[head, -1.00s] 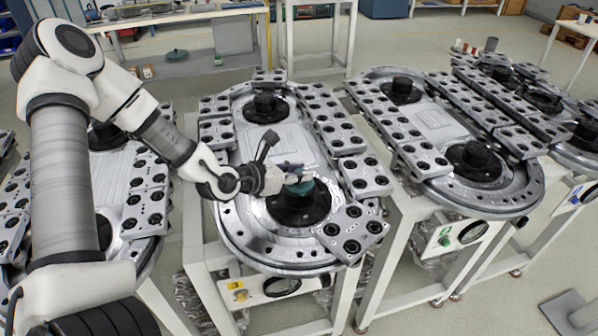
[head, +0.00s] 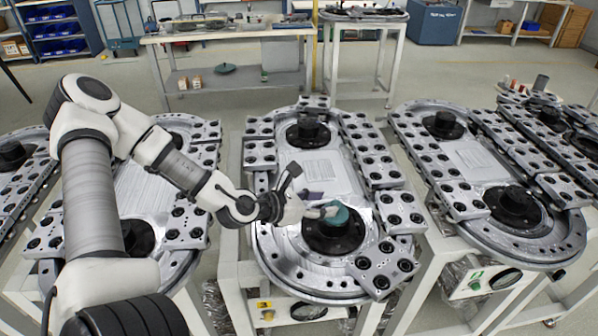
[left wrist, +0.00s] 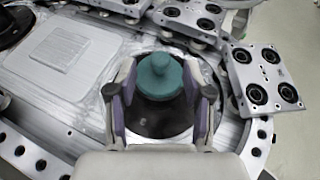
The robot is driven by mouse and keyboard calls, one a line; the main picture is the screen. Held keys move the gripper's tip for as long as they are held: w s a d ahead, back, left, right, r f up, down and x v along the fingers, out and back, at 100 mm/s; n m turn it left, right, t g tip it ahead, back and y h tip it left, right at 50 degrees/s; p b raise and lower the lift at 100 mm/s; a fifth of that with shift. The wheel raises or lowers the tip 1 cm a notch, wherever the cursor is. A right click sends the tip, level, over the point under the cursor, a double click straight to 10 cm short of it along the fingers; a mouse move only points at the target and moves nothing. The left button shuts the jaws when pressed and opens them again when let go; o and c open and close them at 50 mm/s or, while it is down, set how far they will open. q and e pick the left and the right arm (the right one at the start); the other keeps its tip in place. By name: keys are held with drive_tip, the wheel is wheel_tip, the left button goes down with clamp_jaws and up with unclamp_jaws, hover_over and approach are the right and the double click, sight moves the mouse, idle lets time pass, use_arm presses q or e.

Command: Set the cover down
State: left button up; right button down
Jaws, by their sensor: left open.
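The teal round cover (head: 338,213), with a raised knob, is on or just above the black hub (head: 330,240) at the near end of the middle ring track (head: 290,262). It also shows in the left wrist view (left wrist: 159,77), over the dark hub. My left gripper (head: 322,211) is at the cover's left side in the head view. In the left wrist view its two fingers (left wrist: 160,90) are apart, one on each side of the cover, with small gaps visible. The hub's top under the cover is hidden. My right gripper is not in view.
Carriage blocks with black rollers line the track; one plate (head: 382,267) sits close to the hub's right. A second hub (head: 308,131) is at the far end. Similar tracks stand left and right (head: 517,205). A workbench (head: 230,32) stands behind, with clear floor before it.

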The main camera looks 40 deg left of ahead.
use_arm(q)
drive_tip(key=p+v, duration=0.8)
drive_tip(key=p, duration=0.2)
drive_tip(key=s+d+m+g+h, duration=0.1)
drive_tip(key=s+d+m+g, duration=0.1)
drive_tip(key=d+m, duration=0.1)
drive_tip(key=s+d+f+m+g+h, duration=0.1)
drive_tip(key=s+d+m+g+h, duration=0.1)
drive_tip(key=d, duration=0.1)
drive_tip(key=s+d+f+m+g+h, duration=0.1)
drive_tip(key=s+d+m+g, duration=0.1)
drive_tip(key=d+m, duration=0.1)
drive_tip(key=shift+d+f+m+h, duration=0.2)
drive_tip(key=shift+d+m+h, duration=0.1)
drive_tip(key=shift+h, duration=0.1)
drive_tip(key=s+a+f+m+g+y, duration=0.3)
drive_tip(key=s+f+m+g+y, duration=0.65)
drive_tip(key=s+m, duration=0.6)
drive_tip(key=w+d+f+m+t, duration=0.2)
drive_tip(key=w+d+f+m, duration=0.1)
drive_tip(key=m, duration=0.5)
drive_tip(key=w+d, duration=0.1)
drive_tip(key=d, duration=0.1)
drive_tip(key=shift+d+h, duration=0.35)
drive_tip(key=shift+d, duration=0.05)
